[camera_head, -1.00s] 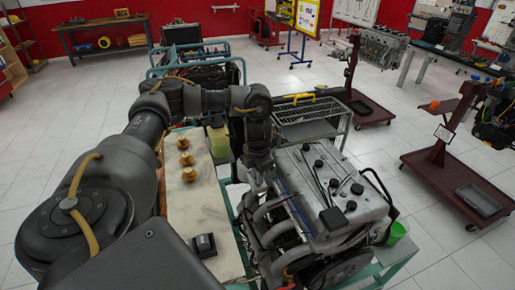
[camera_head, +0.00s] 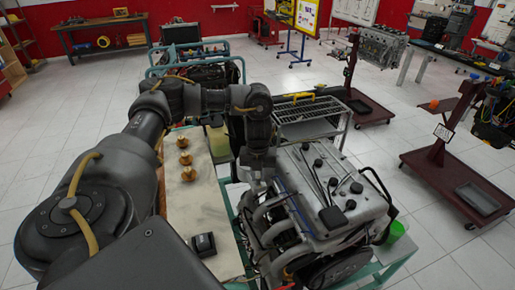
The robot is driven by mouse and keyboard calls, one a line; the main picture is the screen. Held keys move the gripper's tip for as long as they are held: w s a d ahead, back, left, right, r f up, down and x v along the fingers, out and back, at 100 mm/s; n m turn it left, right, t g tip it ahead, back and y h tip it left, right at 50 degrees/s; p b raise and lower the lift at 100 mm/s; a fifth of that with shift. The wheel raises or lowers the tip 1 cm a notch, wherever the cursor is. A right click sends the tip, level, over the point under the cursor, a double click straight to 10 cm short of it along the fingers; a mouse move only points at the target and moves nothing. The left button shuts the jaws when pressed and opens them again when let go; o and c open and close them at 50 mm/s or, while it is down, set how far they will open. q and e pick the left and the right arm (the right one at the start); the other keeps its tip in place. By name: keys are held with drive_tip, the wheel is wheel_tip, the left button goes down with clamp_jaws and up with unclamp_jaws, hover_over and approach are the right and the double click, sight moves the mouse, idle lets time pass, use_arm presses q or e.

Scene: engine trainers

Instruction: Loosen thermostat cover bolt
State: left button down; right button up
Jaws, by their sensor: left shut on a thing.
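The engine (camera_head: 325,190) with a grey top cover and dark caps stands on a teal frame right of centre. My left arm comes in from the left and its gripper (camera_head: 259,181) points down at the engine's back left corner, by the curved intake pipes. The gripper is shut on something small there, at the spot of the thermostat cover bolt. The bolt and the thermostat cover are hidden behind the fingers or too small to make out. My right gripper is not in view.
A pale bench (camera_head: 190,210) left of the engine holds several brass parts (camera_head: 184,158) and a black box (camera_head: 203,245). A wire-rack cart (camera_head: 308,115) stands behind the engine. A green cup (camera_head: 396,231) is at its right.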

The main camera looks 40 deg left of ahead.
use_arm(q)
drive_tip(key=n, duration=0.5)
drive_tip(key=shift+n, duration=0.3)
drive_tip(key=n, duration=0.6)
drive_tip(key=shift+w, duration=0.1)
drive_tip(key=n, duration=0.5)
drive_tip(key=shift+n, duration=0.4)
drive_tip(key=n, duration=0.5)
drive_tip(key=shift+w, duration=0.1)
drive_tip(key=shift+n, duration=0.3)
drive_tip(key=c, duration=1.3)
unclamp_jaws()
drive_tip(key=shift+c, duration=0.2)
